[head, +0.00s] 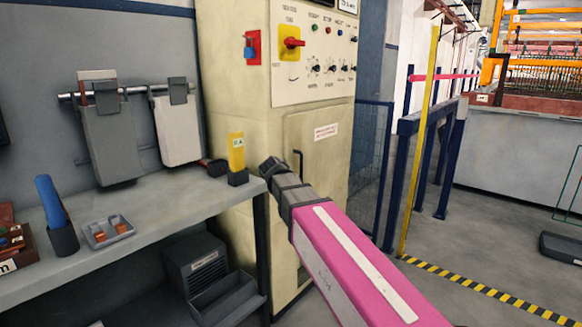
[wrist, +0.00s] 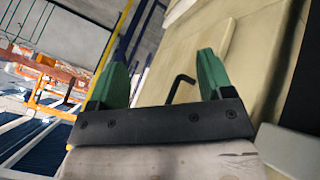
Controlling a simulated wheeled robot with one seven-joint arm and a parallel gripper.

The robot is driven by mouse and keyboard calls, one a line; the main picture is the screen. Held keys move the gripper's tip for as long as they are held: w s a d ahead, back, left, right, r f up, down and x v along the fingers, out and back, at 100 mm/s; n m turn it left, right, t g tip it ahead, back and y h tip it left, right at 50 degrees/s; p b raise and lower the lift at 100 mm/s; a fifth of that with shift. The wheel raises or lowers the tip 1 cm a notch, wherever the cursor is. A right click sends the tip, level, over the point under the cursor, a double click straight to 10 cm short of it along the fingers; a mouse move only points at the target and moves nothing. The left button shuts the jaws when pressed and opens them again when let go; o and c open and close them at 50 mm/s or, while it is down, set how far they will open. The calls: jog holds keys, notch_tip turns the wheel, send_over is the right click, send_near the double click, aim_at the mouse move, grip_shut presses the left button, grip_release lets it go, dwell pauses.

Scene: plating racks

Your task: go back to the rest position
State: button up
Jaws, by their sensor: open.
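My gripper shows in the wrist view (wrist: 160,80) with two green fingers spread apart and nothing between them. Behind the fingers is the beige cabinet with its dark handle. In the head view my pink arm reaches up from the lower right, and its dark end is in front of the cabinet, near the right end of the shelf. The fingers cannot be made out in the head view.
The grey shelf (head: 165,205) holds a yellow device (head: 236,153), a blue cylinder in a holder (head: 50,200) and a small tray (head: 108,232). The control cabinet (head: 230,90) stands behind. Blue posts (head: 400,180) and open floor lie to the right.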

jog(key=s+d+f+g+y, duration=0.1)
jog(key=s+d+f+y, duration=0.1)
jog(key=s+d+f, duration=0.3)
jog(key=s+d+f+g+y, duration=0.2)
jog(key=s+d+f, duration=0.4)
jog(key=f, duration=0.7)
jog(key=s+d+f+g+y, duration=0.1)
jog(key=s+d+f+g, duration=0.1)
jog(key=s+d+f, duration=0.4)
notch_tip(320, 180, down, 3)
jog(key=shift+f+y, duration=0.1)
jog(key=shift+y, duration=0.3)
jog(key=shift+d, duration=0.1)
dwell(1.0)
